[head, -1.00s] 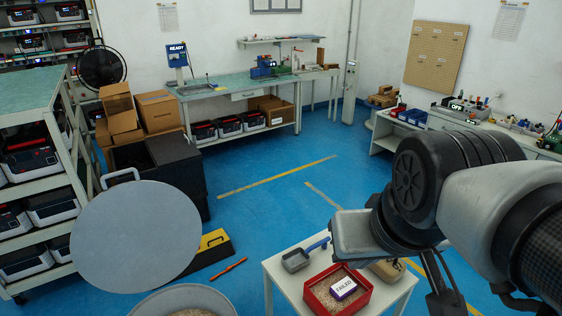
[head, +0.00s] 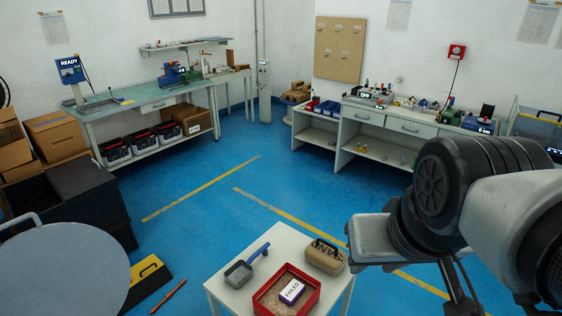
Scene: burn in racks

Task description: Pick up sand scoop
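The sand scoop (head: 240,273) lies on the small white table (head: 284,238) at the lower middle of the head view. It has a grey pan at the left and a blue handle pointing up and right. My arm fills the right side of the view, well right of the scoop. The fingers of my gripper cannot be made out, so whether it is open or shut does not show. Nothing is seen touching the scoop.
A red tray (head: 312,303) of sand holds a box marked FAILED (head: 292,291), beside the scoop. A tan sandbag (head: 325,256) lies behind the tray. A grey round lid (head: 65,275) and a black-and-yellow object (head: 148,280) are at left. Blue floor beyond the table is clear.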

